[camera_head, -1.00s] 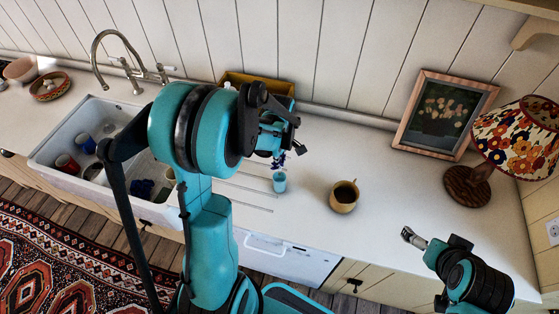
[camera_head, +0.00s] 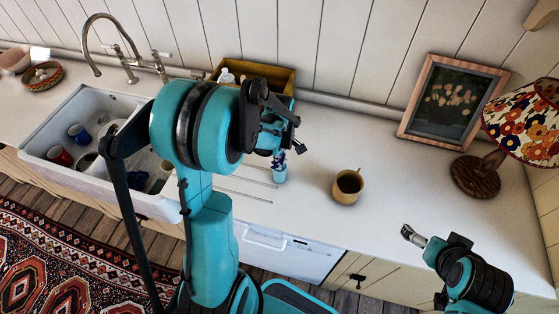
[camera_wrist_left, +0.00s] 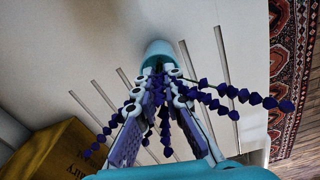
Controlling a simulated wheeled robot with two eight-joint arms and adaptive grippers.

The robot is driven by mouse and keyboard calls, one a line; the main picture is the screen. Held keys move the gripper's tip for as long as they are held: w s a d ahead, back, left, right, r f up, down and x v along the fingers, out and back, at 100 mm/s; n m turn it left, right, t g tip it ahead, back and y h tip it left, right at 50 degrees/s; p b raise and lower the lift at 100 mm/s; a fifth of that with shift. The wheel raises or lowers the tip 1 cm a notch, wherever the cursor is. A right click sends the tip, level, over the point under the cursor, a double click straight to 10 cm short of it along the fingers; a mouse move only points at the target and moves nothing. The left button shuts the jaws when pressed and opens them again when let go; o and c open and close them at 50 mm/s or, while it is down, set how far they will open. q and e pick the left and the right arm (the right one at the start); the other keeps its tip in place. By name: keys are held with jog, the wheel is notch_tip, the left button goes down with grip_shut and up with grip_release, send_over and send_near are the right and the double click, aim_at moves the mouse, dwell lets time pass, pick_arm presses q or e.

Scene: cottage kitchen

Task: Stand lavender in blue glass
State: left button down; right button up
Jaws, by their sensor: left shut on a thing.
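My left gripper (camera_head: 284,146) is shut on the lavender (camera_head: 280,160), just above the blue glass (camera_head: 279,176) on the counter. In the left wrist view, the fingers (camera_wrist_left: 166,90) close around the lavender (camera_wrist_left: 225,92), whose dark purple flower spikes splay out around them. The blue glass (camera_wrist_left: 158,48) stands right beyond the fingertips, and the stems' lower ends point at its mouth. The fingers and flowers hide how deep the stems sit in the glass. My right gripper (camera_head: 412,236) is over the counter's front edge, away from the glass; its jaw opening is unclear.
A wooden box (camera_head: 268,77) is behind my left arm. The sink (camera_head: 60,118) with mugs is at left. A framed picture (camera_head: 452,100) and lamp (camera_head: 475,178) stand at right. Counter between mug and lamp is clear.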

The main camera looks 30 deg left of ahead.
pick_arm(q)
jog(key=c, duration=1.6)
grip_release()
jog(key=shift+o, duration=0.2)
notch_tip(320, 180, up, 12)
jog(key=shift+r, duration=0.1)
jog(key=shift+d, duration=0.1)
jog(key=s+d+f+m+t+b, duration=0.7)
jog(key=s+d+f+m+b, duration=0.2)
jog(key=m, duration=0.9)
jog(key=s+d+b, duration=0.1)
jog(key=s+b, duration=0.1)
jog(key=b, duration=0.1)
jog(key=shift+d+f+b, duration=0.2)
jog(key=shift+f+b, duration=0.2)
